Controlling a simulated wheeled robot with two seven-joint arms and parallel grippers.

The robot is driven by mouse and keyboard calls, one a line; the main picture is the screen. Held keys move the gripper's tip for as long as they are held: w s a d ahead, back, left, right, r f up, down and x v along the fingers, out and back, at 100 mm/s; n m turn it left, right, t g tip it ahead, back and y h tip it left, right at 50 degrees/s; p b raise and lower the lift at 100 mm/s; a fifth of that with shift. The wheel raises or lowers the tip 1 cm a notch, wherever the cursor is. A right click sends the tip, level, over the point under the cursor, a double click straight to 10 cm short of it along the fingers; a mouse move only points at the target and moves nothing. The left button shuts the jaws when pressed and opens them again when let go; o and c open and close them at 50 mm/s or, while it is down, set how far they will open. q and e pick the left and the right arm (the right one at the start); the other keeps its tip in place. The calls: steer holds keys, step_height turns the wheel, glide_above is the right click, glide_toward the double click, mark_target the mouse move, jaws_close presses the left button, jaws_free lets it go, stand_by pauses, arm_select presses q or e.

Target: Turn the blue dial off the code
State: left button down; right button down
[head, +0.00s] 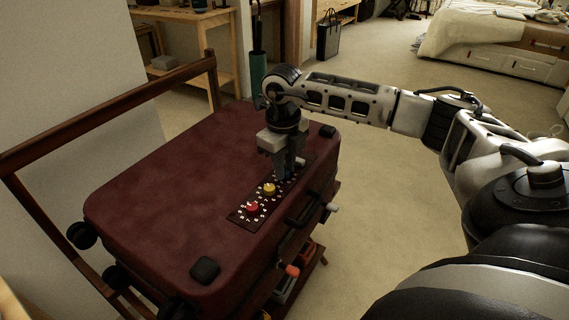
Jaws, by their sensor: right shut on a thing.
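A dark red suitcase (165,200) lies flat on a wooden rack. A dark lock plate (240,217) with white marks runs along its top near the handle side. On the plate are a red dial (252,207) and a yellow dial (269,188). My right gripper (288,175) points down at the far part of the plate, beyond the yellow dial. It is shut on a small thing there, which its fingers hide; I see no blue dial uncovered. My left gripper is not in view.
The suitcase's black handle (303,212) sticks out from its near right side. The wooden rack's rail (110,112) rises at the left. Items with an orange-red end (292,270) sit on a lower shelf. Carpet (400,190) to the right is clear.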

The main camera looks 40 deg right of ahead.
steer(key=c, duration=1.2)
jaws_free()
steer(key=shift+c, duration=0.2)
arm_select(q)
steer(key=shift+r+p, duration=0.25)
steer(key=shift+p, duration=0.5)
arm_select(e)
step_height(320, 180, up, 16)
steer(key=shift+a, duration=0.25)
steer(key=shift+s, duration=0.1)
